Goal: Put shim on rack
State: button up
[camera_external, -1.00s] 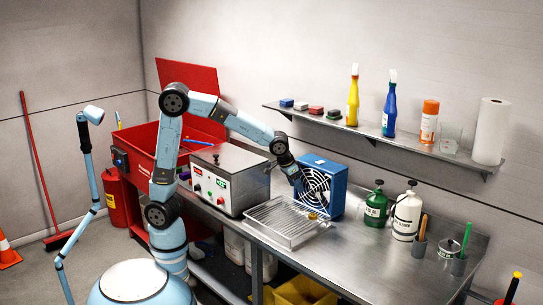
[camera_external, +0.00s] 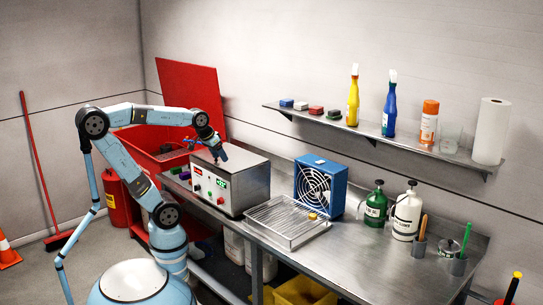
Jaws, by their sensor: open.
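The rack (camera_external: 268,228) is a metal wire grid over a shallow tray on the steel bench, in front of the blue fan. A small brass-coloured piece (camera_external: 312,216) lies at its right end; I cannot tell whether it is the shim. No other piece is clearly recognisable as the shim. My gripper (camera_external: 220,159) points down above the top of the grey control box, to the left of the rack and apart from it. It is open, and nothing shows between its fingers, though they are small in this view.
The grey control box (camera_external: 229,191) stands left of the rack, with small coloured pieces (camera_external: 183,175) beside it. The blue fan (camera_external: 322,184) stands behind the rack. Green (camera_external: 376,206) and white (camera_external: 407,216) bottles stand to the right.

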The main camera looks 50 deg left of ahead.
jog(key=s+a+f+y, duration=0.1)
jog(key=s+a, duration=0.2)
jog(key=s, duration=0.2)
jog(key=shift+s+n, duration=0.4)
jog(key=shift+o, duration=0.2)
